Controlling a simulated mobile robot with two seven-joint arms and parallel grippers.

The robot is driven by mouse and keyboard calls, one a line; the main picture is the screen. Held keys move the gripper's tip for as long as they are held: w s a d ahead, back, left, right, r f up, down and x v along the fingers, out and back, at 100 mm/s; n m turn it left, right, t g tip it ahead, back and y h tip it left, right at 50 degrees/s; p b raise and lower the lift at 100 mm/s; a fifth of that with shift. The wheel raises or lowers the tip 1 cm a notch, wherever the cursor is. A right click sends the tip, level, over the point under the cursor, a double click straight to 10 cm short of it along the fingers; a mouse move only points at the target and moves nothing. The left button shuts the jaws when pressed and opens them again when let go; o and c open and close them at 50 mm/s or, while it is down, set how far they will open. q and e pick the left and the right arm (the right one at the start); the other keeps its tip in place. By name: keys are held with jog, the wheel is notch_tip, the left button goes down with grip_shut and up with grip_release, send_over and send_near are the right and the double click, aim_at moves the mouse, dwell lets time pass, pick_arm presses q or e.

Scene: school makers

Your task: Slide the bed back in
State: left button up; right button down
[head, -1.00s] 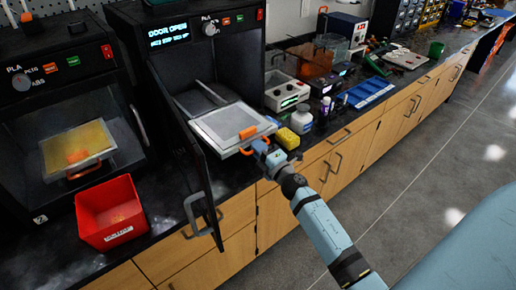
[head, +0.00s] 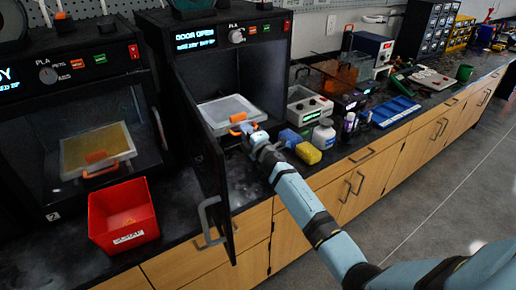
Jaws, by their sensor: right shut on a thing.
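The bed (head: 228,108) is a pale flat plate with an orange handle (head: 238,118) at its front. It sits mostly inside the open chamber of the right-hand printer (head: 238,40), whose display reads "DOOR OPEN". My right gripper (head: 249,130) is shut on the orange handle at the front edge of the bed; its fingers are small and partly hidden. The printer's dark door (head: 204,165) hangs open on the left of the chamber. My left gripper is not in view.
A red bin (head: 122,215) stands in front of the closed left printer (head: 85,90). A yellow sponge (head: 308,153), a white bottle (head: 323,134) and a blue tray (head: 394,111) lie right of my arm. The grey floor at right is clear.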

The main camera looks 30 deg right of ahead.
aim_at(237, 123)
jog(key=w+b, duration=0.1)
jog(key=w, duration=0.3)
jog(key=shift+w+a+b, duration=0.15)
jog(key=shift+w+b, duration=0.05)
jog(key=shift+b, duration=0.2)
jog(key=shift+w, duration=0.55)
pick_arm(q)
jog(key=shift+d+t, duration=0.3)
pick_arm(e)
jog(key=shift+r, duration=0.2)
jog(key=shift+r, duration=0.1)
jog(key=c, duration=1.5)
grip_release()
jog(key=shift+w, duration=0.1)
jog(key=shift+o, duration=1.3)
jog(key=shift+w, duration=0.1)
jog(key=shift+w+a+f, duration=0.1)
jog(key=shift+f, duration=0.15)
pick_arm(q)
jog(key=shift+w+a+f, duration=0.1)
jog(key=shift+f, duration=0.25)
